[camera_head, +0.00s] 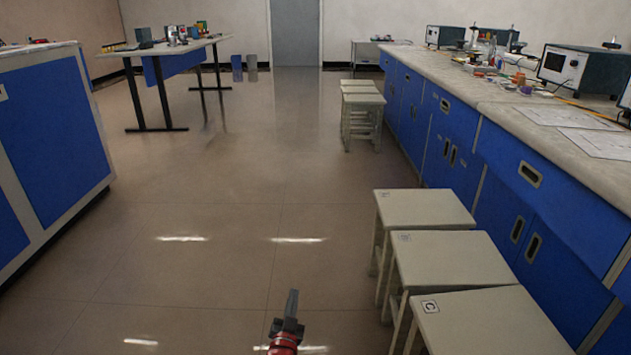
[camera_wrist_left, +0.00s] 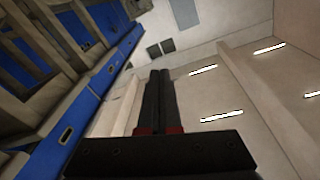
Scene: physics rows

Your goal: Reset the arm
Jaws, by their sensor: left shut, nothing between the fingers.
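My left gripper (camera_head: 291,300) shows at the bottom middle of the head view, above the open floor. Its dark fingers point up and away, and a red arm link shows below them. In the left wrist view the two dark fingers (camera_wrist_left: 160,75) lie side by side, shut with nothing between them. My right gripper is not in view.
Several pale stools (camera_head: 450,259) stand at the right, close to my left gripper. Behind them runs a blue lab bench (camera_head: 500,170) with instruments. Another blue bench (camera_head: 57,140) stands at the left. A table (camera_head: 150,50) stands farther back. The middle floor (camera_head: 220,200) is clear.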

